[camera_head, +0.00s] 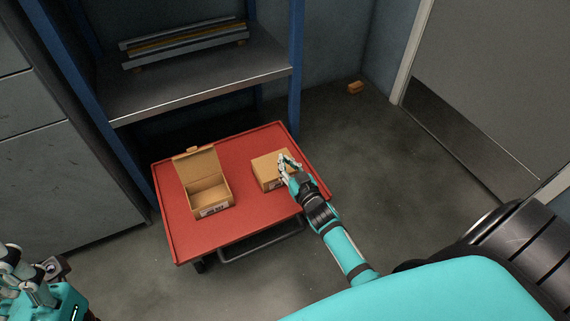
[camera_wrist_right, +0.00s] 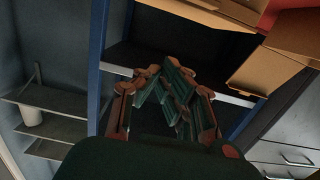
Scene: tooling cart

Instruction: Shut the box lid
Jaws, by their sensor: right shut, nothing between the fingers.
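In the head view an open cardboard box (camera_head: 207,197) stands on the left of the red cart top, its lid (camera_head: 198,163) raised at the back. A second cardboard box (camera_head: 266,168), closed on top, stands to its right. My right gripper (camera_head: 284,160) is shut and empty at the right part of the closed box; whether it touches is unclear. In the right wrist view its fingers (camera_wrist_right: 170,75) are together, with cardboard (camera_wrist_right: 268,66) at the upper right; I cannot tell which box this is. Part of my left gripper (camera_head: 18,262) shows at the lower left, away from the cart.
The red cart (camera_head: 240,220) has bare top between and in front of the boxes. A grey shelf (camera_head: 200,85) with blue posts stands behind it. A small orange-brown block (camera_head: 356,87) lies on the floor near the door (camera_head: 490,80). The floor right of the cart is clear.

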